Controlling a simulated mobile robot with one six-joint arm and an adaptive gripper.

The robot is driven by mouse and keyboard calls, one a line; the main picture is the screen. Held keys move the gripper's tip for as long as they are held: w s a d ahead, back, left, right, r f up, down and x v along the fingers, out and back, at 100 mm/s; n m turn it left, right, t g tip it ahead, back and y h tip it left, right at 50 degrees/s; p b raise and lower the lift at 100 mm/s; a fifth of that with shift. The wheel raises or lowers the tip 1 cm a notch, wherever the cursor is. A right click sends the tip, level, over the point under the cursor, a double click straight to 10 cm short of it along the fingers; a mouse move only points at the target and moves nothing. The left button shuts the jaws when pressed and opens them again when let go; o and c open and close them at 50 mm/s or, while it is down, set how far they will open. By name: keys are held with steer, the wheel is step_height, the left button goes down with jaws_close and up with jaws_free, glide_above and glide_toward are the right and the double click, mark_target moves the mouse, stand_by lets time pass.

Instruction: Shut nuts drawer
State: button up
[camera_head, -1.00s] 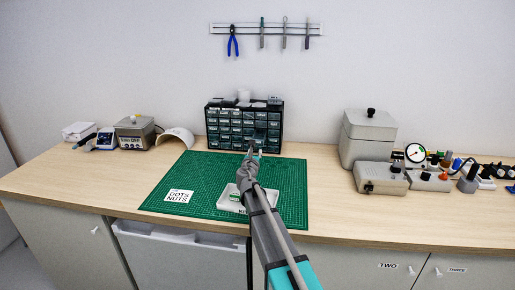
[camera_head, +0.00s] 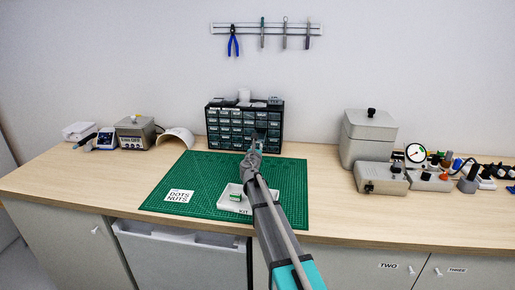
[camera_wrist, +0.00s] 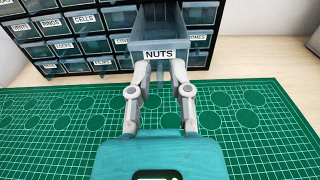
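The nuts drawer (camera_wrist: 178,44) is a translucent blue-grey bin with a white NUTS label, sticking out of the dark drawer cabinet (camera_wrist: 88,45) in the wrist view. In the head view the cabinet (camera_head: 212,128) stands at the back of the green mat, and my arm partly hides its lower right. My gripper (camera_wrist: 161,72) is right at the drawer's front, its two fingertips just below the label with a narrow gap between them. Something thin and dark shows in that gap; I cannot tell if it is gripped. In the head view my gripper (camera_head: 256,145) is small against the cabinet.
The green cutting mat (camera_head: 290,190) lies before the cabinet, with a white DOTS NUTS card (camera_head: 179,196) and a white KIT tray (camera_head: 226,206) holding a small green-and-white item. Grey instruments (camera_head: 380,178) stand to the right, a beige curved piece (camera_head: 178,135) to the left.

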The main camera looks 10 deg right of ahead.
jaws_close()
glide_toward(262, 131)
steer(key=x, duration=0.5)
steer(key=shift+w+f, duration=0.1)
steer(key=shift+w, duration=0.15)
steer(key=shift+d, duration=0.1)
steer(key=shift+o, duration=2.1)
jaws_free()
steer(key=shift+s, duration=0.15)
